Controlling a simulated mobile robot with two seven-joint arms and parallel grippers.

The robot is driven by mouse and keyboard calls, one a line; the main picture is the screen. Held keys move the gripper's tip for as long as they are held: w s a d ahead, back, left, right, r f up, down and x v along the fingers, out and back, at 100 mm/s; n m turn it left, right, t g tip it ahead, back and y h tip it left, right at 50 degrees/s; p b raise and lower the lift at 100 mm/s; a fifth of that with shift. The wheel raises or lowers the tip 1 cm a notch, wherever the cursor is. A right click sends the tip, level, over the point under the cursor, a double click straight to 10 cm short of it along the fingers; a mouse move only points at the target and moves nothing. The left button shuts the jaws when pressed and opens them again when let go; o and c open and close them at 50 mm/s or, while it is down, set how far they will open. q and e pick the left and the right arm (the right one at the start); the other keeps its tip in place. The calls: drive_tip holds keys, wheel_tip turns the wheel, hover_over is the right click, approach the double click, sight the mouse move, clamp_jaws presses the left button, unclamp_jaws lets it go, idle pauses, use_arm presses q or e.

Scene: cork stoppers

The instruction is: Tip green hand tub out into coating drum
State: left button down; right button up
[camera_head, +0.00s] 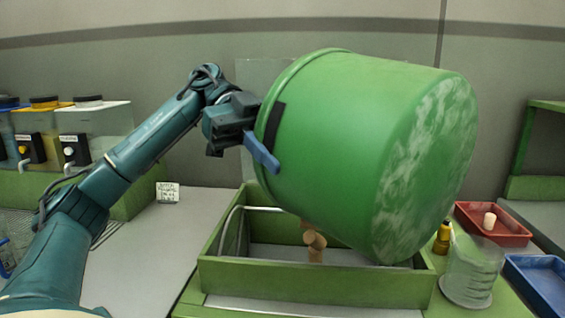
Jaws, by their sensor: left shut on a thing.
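The large green hand tub (350,150) is held up in the middle of the head view, tipped well over on its side. Its scuffed base faces right and its rimmed mouth faces left and away, so its inside is hidden. My left gripper (258,135) is shut on the tub at its rim side, by a blue handle piece. Below it is a green, open-topped box-like housing (310,280), which appears to be the coating drum's. A few tan cork stoppers (315,243) show under the tub, over the housing's opening. My right gripper is not in view.
Clear dispenser tanks (95,128) stand on a green stand at left. A small white label card (168,192) stands on the grey bench. At right are a clear cylinder (472,270), a yellow bottle (442,238), a red tray (512,232) and a blue tray (545,285).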

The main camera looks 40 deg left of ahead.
use_arm(q)
drive_tip(key=shift+w+a+r+h+p, duration=0.15)
drive_tip(key=shift+a+r+h+p, duration=0.15)
drive_tip(key=shift+a+h, duration=0.25)
drive_tip(key=shift+w+a+r+h+p, duration=0.15)
drive_tip(key=shift+a+r+h+p, duration=0.05)
drive_tip(key=shift+a+r+h, duration=0.3)
drive_tip(key=a+h, duration=0.1)
drive_tip(key=a+r+g+h+p, duration=0.1)
drive_tip(key=w+a+h+p, duration=0.1)
drive_tip(key=shift+a+r, duration=0.15)
drive_tip(key=shift+a, duration=0.2)
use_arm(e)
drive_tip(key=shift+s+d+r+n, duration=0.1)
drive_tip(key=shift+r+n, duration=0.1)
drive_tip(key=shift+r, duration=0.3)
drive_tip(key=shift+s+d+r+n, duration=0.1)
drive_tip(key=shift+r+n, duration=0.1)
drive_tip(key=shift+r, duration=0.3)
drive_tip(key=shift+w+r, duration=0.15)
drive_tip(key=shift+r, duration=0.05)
